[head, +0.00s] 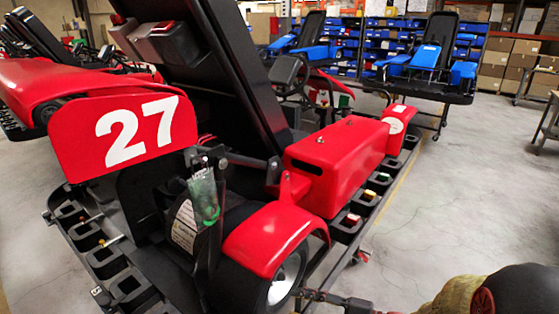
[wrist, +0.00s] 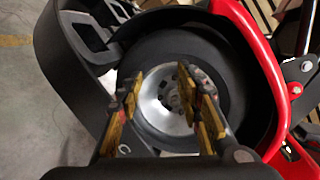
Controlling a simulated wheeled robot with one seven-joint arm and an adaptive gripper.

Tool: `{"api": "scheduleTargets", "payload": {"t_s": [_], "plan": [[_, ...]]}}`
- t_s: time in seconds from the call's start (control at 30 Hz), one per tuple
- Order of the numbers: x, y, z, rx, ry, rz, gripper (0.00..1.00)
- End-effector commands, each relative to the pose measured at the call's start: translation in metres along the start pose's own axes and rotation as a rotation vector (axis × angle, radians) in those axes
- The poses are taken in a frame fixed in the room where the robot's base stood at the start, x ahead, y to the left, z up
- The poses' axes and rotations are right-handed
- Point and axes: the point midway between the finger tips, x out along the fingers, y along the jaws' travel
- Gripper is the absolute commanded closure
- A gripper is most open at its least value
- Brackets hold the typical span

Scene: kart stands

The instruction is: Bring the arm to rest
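My gripper (wrist: 162,88) is open in the wrist view, its two yellow-padded fingers spread apart. Nothing shows between the fingers except the kart's wheel (wrist: 171,98) behind them. How far the fingertips are from the wheel is hard to tell. In the head view my gripper (head: 318,297) is at the bottom edge, just right of the wheel (head: 286,280) under the red fender (head: 270,240). My arm (head: 500,292) enters from the bottom right corner.
The red kart with the number panel 27 (head: 75,140) sits on a black stand (head: 130,290) with pockets along its rails. A red side pod (head: 335,165) is beyond the fender. Open concrete floor (head: 450,215) lies to the right. Another kart (head: 430,70) stands farther back.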

Motion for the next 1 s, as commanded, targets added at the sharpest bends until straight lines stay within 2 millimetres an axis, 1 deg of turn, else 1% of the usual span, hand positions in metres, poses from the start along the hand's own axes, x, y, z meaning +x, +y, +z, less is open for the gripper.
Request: {"api": "scheduleTargets", "payload": {"t_s": [0.03,0.1,0.17,0.2,0.27,0.3,0.37,0.4,0.47,0.5,0.57,0.6,0.7,0.8,0.87,1.0], "plan": [[0.003,-0.001,0.029,-0.062,-0.035,0.103,0.64],[0.001,0.009,0.063,-0.14,-0.066,0.262,0.64],[-0.007,0.018,0.086,-0.215,-0.074,0.396,0.64],[-0.015,0.025,0.099,-0.267,-0.071,0.483,0.64],[-0.029,0.033,0.114,-0.352,-0.054,0.609,0.64],[-0.04,0.038,0.122,-0.412,-0.035,0.688,0.64],[-0.059,0.042,0.13,-0.508,0.004,0.802,0.64],[-0.073,0.041,0.134,-0.576,0.039,0.872,0.64],[-0.095,0.038,0.138,-0.68,0.102,0.969,0.64],[-0.11,0.033,0.139,-0.752,0.148,1.027,0.64],[-0.13,0.023,0.14,-0.854,0.223,1.099,0.64],[-0.143,0.015,0.141,-0.918,0.273,1.138,0.64],[-0.169,-0.006,0.143,-1.053,0.387,1.205,0.64],[-0.186,-0.022,0.146,-1.142,0.467,1.24,0.64],[-0.192,-0.029,0.147,-1.176,0.497,1.251,0.64],[-0.197,-0.033,0.148,-1.198,0.521,1.261,0.64]]}}
